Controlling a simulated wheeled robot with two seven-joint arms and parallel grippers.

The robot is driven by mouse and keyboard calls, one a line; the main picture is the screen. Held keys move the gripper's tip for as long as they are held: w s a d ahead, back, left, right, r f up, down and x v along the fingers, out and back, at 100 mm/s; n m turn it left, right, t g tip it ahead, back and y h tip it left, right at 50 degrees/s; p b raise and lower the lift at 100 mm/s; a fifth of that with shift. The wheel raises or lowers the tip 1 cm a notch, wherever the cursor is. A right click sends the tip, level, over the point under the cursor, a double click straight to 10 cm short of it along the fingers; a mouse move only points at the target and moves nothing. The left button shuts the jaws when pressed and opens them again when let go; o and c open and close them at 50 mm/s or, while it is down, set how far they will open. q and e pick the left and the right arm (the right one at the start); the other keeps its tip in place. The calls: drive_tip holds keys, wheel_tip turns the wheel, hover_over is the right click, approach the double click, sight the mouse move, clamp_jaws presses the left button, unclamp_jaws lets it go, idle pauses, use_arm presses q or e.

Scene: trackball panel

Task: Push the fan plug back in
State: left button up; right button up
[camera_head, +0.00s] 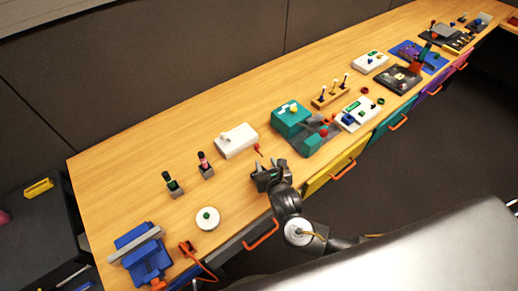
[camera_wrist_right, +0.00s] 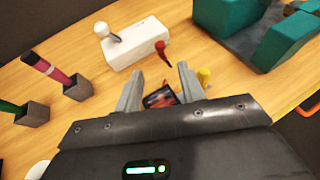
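I cannot pick out a fan or its plug with certainty. My right gripper (camera_head: 267,170) is over the front part of the bench; its two fingers stand apart in the wrist view (camera_wrist_right: 158,82). A small dark block with a reddish face (camera_wrist_right: 161,97) shows between the fingers, and I cannot tell whether they touch it. A small red piece (camera_head: 257,148) lies just beyond the gripper; it also shows in the wrist view (camera_wrist_right: 162,49). My left gripper is not in view.
A white box with a lever (camera_head: 237,140) stands behind the gripper. A teal unit (camera_head: 291,119) is to its right. Two pegs in grey blocks (camera_head: 206,165), a white disc (camera_head: 207,217) and a blue vise (camera_head: 141,251) are to the left. Bare wood lies between them.

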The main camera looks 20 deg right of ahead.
sight(258, 147)
drive_tip(key=b+x, duration=0.1)
drive_tip(key=x, duration=0.9)
drive_tip(key=shift+w+f, duration=0.25)
drive_tip(key=shift+w, duration=0.05)
clamp_jaws()
